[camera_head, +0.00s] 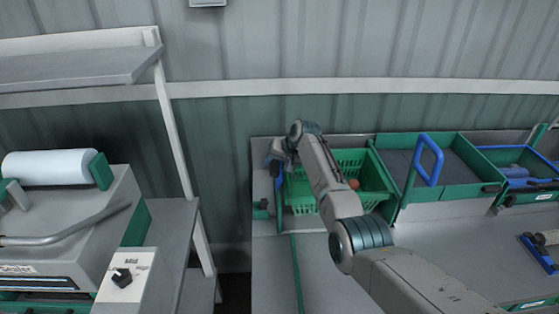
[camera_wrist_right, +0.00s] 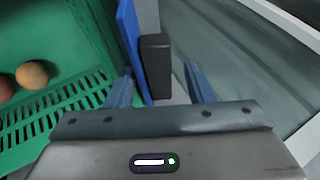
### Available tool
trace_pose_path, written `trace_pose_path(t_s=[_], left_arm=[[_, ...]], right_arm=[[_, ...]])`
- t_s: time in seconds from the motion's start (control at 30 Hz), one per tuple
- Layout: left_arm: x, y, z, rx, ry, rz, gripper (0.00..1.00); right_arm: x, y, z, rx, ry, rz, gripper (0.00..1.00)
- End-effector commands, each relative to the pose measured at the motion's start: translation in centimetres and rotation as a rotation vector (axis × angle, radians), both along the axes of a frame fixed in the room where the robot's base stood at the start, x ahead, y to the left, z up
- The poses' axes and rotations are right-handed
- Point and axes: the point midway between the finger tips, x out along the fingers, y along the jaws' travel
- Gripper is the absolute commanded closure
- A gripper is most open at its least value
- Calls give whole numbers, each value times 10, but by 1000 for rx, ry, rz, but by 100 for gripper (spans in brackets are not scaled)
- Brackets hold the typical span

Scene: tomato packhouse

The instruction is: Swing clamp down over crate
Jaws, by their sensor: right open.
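The green crate (camera_head: 372,172) stands on the bench in the middle of the head view, partly hidden behind my right arm. In the right wrist view its slotted green wall (camera_wrist_right: 55,112) fills the left side, with round tomatoes (camera_wrist_right: 33,74) inside. The clamp shows as a blue upright bar (camera_wrist_right: 129,35) with a black block (camera_wrist_right: 156,62) just outside the crate wall. My right gripper (camera_wrist_right: 162,86) is open, one finger on each side of the black block. In the head view the right gripper (camera_head: 279,160) is at the crate's left edge. My left gripper is not in view.
A green bin with a blue hoop handle (camera_head: 430,158) and a blue-rimmed tray (camera_head: 510,150) stand right of the crate. A machine with a white roll (camera_head: 48,166) is at left. The bench front (camera_head: 270,275) is mostly clear.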

Motion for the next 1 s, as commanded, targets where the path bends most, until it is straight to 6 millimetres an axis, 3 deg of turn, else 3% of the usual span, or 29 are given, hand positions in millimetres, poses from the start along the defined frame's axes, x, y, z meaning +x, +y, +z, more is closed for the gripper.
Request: trace_pose_path(t_s=[0.27,0.7,1.0], left_arm=[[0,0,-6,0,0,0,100],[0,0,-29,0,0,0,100],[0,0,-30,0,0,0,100]], right_arm=[[-10,-10,20,0,-4,-2,52],[-36,-35,79,0,-5,0,52],[-41,-39,90,0,-2,2,52]])
